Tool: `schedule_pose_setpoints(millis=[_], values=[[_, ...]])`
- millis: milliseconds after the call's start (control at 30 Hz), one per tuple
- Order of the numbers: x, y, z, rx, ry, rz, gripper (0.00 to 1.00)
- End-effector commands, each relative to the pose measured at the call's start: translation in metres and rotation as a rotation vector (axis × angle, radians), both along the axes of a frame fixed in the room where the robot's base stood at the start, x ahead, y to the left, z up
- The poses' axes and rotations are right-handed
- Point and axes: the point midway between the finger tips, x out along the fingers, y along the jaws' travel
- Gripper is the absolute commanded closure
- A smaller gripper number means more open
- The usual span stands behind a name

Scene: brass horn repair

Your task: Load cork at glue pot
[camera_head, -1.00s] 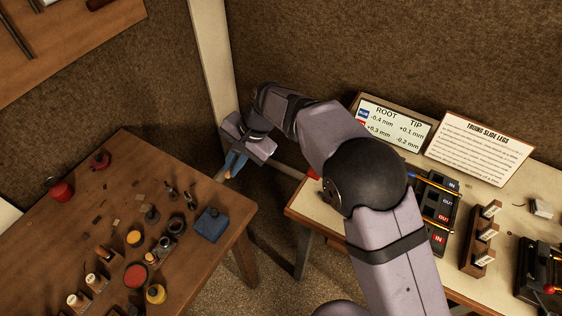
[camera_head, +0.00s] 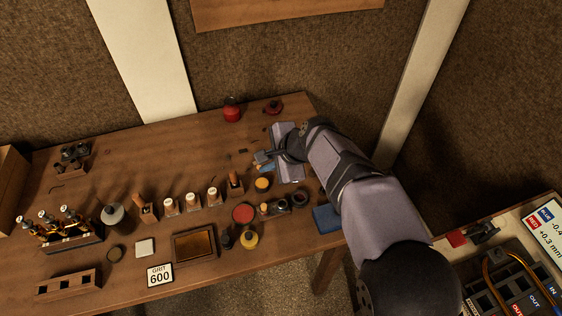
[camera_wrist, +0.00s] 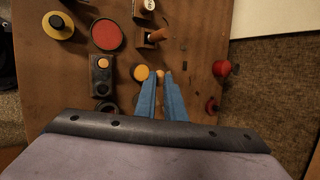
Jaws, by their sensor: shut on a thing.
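My gripper (camera_head: 262,163), with blue fingers, is shut on a small tan piece, seemingly the cork (camera_wrist: 160,72). It is over the wooden bench; the wrist view shows the fingers (camera_wrist: 161,80) close on either side of the piece. A small round amber-topped pot (camera_head: 262,185), perhaps the glue pot, stands just nearer the camera than the fingertips. In the wrist view this amber pot (camera_wrist: 141,72) lies just left of the fingertips. The gap in height between cork and pot cannot be told.
Near the amber pot are a wooden-handled tool (camera_head: 235,184), a red round pad (camera_head: 243,213), a yellow pot with a dark knob (camera_head: 250,240) and a dark block (camera_head: 272,209). A red jar (camera_head: 232,112) stands behind. The bench's back left is mostly clear.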

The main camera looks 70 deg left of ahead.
Motion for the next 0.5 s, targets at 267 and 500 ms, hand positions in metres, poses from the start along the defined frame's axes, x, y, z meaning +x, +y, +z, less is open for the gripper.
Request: schedule_pose_setpoints(millis=[267, 500], values=[[0.001, 0.000, -0.005, -0.001, -0.001, 0.000, 1.00], [0.001, 0.000, -0.022, -0.001, -0.001, 0.000, 1.00]])
